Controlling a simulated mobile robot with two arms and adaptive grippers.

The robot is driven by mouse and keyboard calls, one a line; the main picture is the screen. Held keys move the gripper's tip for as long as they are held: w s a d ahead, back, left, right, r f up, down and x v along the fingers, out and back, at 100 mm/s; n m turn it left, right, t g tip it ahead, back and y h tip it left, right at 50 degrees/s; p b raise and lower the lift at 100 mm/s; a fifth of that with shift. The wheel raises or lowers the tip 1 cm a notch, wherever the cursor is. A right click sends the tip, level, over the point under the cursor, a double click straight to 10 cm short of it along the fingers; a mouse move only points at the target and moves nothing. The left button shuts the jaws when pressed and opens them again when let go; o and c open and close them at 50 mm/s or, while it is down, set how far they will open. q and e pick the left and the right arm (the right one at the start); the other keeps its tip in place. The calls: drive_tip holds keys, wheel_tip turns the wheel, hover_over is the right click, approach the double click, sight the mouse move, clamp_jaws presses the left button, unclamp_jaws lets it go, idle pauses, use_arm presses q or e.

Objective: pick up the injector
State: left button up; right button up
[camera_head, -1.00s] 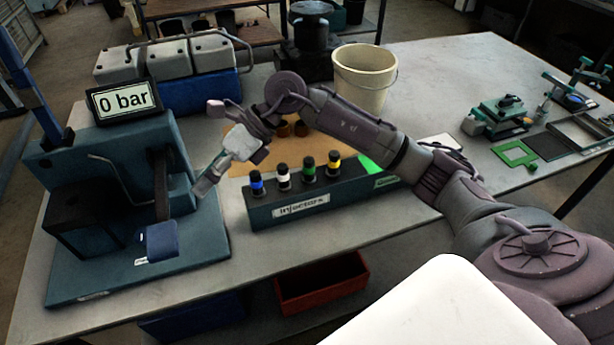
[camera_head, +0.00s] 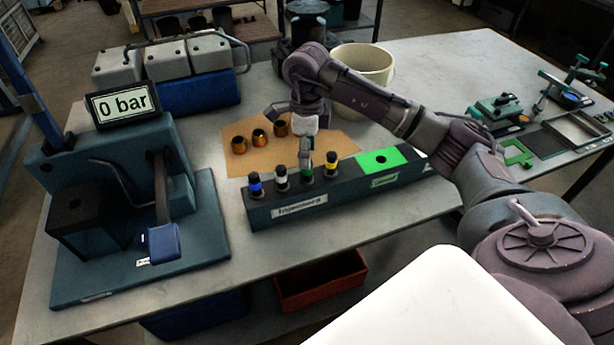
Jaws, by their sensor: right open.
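Several injectors with dark caps and coloured bands stand upright in a dark rack (camera_head: 345,193) labelled "Injectors". From left to right they are the blue-banded (camera_head: 255,186), white-banded (camera_head: 281,178), green-banded (camera_head: 307,174) and yellow-banded (camera_head: 331,164) injectors. My right gripper (camera_head: 305,158) is open and points down at the green-banded injector, partly hiding its top. Whether the fingers touch or surround it I cannot tell. My left gripper is not in view.
A test stand (camera_head: 120,195) with a handle and a "0 bar" display (camera_head: 123,104) stands at left. A brown mat (camera_head: 238,164) with several copper-coloured cups lies behind the rack. A cream bucket (camera_head: 368,62) stands behind my right arm. The rack's right end has a green area (camera_head: 380,160).

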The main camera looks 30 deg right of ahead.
sight(306, 178)
wheel_tip(306, 178, down, 5)
drive_tip(key=p, duration=0.3)
drive_tip(key=shift+f, duration=0.2)
clamp_jaws()
